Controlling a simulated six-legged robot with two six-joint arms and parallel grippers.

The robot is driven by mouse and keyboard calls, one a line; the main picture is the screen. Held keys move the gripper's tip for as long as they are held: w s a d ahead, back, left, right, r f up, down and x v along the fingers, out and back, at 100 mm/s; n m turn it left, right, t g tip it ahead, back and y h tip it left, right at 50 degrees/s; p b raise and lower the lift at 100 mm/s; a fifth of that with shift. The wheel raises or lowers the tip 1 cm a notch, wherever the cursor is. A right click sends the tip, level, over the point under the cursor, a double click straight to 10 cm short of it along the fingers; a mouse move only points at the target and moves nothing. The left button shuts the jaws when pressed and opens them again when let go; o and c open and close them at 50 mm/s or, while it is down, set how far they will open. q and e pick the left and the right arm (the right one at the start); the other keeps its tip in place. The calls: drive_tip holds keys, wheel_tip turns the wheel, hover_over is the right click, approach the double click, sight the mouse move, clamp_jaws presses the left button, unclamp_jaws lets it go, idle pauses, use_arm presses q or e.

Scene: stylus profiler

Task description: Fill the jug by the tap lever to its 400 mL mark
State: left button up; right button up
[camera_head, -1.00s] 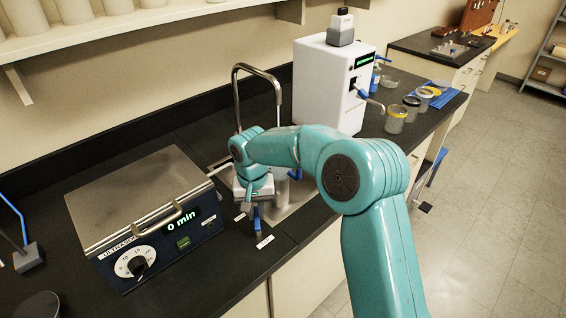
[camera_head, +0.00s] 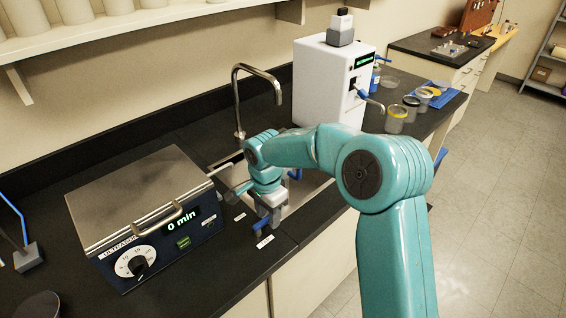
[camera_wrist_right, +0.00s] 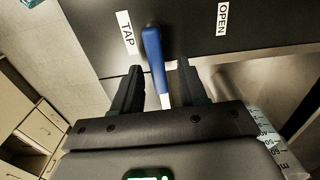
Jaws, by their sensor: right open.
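The blue tap lever (camera_wrist_right: 153,52) stands between the two fingers of my right gripper (camera_wrist_right: 159,88) in the right wrist view. The fingers are apart, with a gap visible on each side of the lever. In the head view my right gripper (camera_head: 266,222) is low over the counter's front edge, and the blue lever (camera_head: 258,232) shows beside it. Part of a clear jug with printed graduations (camera_wrist_right: 268,135) shows at the lower right of the wrist view. Its water level cannot be read, and in the head view my arm mostly hides it. My left gripper is not in view.
TAP (camera_wrist_right: 127,32) and OPEN (camera_wrist_right: 222,19) labels lie either side of the lever. A curved metal faucet (camera_head: 237,100) rises behind the sink. An ultrasonic bath (camera_head: 150,215) is at left. A white instrument (camera_head: 325,85) and several yellow- or dark-lidded jars (camera_head: 396,122) are at right.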

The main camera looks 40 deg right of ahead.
drive_tip(key=shift+w, duration=0.15)
drive_tip(key=shift+r+p, duration=0.3)
drive_tip(key=shift+r, duration=0.05)
wheel_tip(320, 180, up, 6)
drive_tip(key=p, duration=0.4)
drive_tip(key=shift+f, duration=0.2)
drive_tip(key=shift+r, duration=0.45)
drive_tip(key=shift+f, duration=0.1)
drive_tip(key=shift+r, duration=0.25)
wheel_tip(320, 180, up, 16)
